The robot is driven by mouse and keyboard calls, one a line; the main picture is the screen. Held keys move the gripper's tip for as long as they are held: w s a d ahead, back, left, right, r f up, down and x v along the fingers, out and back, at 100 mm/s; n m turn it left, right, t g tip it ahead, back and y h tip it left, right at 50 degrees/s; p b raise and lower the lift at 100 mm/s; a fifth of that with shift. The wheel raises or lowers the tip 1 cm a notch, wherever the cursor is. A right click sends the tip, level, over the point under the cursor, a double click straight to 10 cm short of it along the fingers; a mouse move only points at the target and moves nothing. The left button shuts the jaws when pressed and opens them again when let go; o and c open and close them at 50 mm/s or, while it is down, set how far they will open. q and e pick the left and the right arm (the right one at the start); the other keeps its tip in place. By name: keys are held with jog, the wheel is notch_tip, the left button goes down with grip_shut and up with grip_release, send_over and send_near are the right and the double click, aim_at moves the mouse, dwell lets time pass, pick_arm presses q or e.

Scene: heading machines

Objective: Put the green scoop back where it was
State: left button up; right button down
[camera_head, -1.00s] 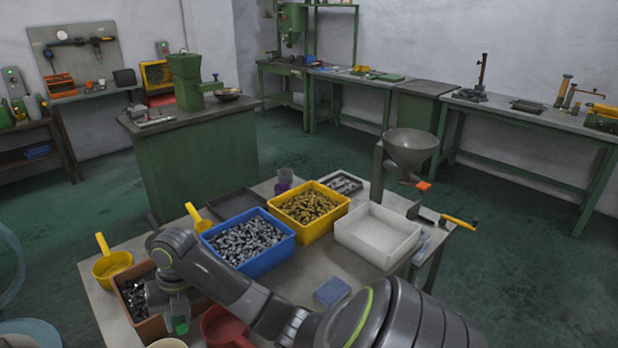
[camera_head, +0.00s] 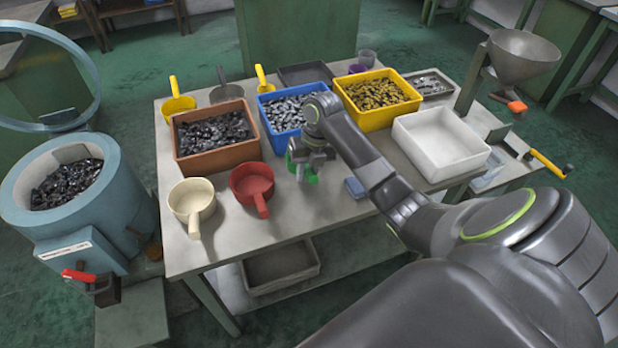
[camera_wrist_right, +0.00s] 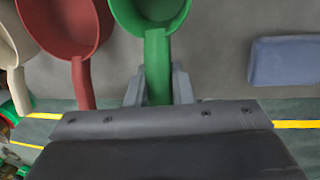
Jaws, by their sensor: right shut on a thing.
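The green scoop (camera_head: 311,178) shows in the head view at the middle of the table, mostly hidden under my right gripper (camera_head: 300,172). In the right wrist view the green scoop (camera_wrist_right: 157,60) has its handle between the two fingers of my right gripper (camera_wrist_right: 158,88), which is shut on it. Its bowl points away from the gripper and is cut off by the top edge. I cannot tell whether the scoop touches the table. My left gripper is not in view.
The red scoop (camera_head: 252,183) is just left of the green one, and a cream scoop (camera_head: 192,203) is farther left. A blue block (camera_head: 355,187) lies to the right. Brown (camera_head: 214,165), blue (camera_head: 268,125) and yellow (camera_head: 378,122) bins stand behind; a white bin (camera_head: 440,145) is at right.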

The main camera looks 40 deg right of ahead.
jog(key=shift+d+f, duration=0.1)
jog(key=shift+f, duration=2)
jog(key=shift+f, duration=0.1)
jog(key=c, duration=1.3)
grip_release()
jog(key=shift+s, duration=0.1)
jog(key=shift+o, duration=0.2)
notch_tip(320, 180, up, 12)
jog(key=d, duration=0.2)
jog(key=shift+s, duration=0.35)
